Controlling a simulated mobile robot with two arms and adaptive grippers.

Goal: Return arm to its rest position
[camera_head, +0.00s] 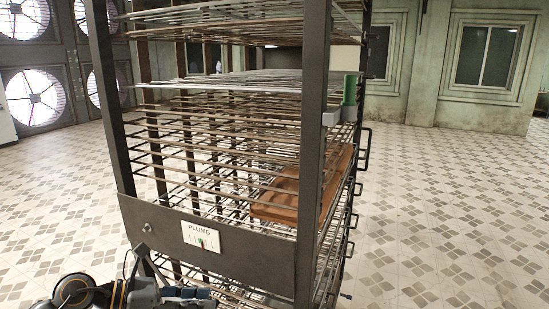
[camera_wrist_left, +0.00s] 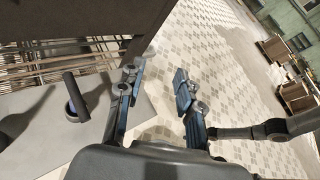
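My left arm enters at the bottom left of the head view. Its gripper (camera_head: 188,293) is low, in front of the rack's lower front panel. In the left wrist view the left gripper (camera_wrist_left: 160,88) has its two blue-grey fingers spread apart, with only tiled floor showing between them. It holds nothing. The rack's dark lower edge lies close beyond the left finger in that view. My right gripper is not seen in the head view.
A tall dark metal rack (camera_head: 312,150) with many thin rods fills the middle. Brown curved boards (camera_head: 285,205) lie on a lower level. Tiled floor (camera_head: 440,220) is clear to the right. Wooden crates (camera_wrist_left: 295,92) stand far off.

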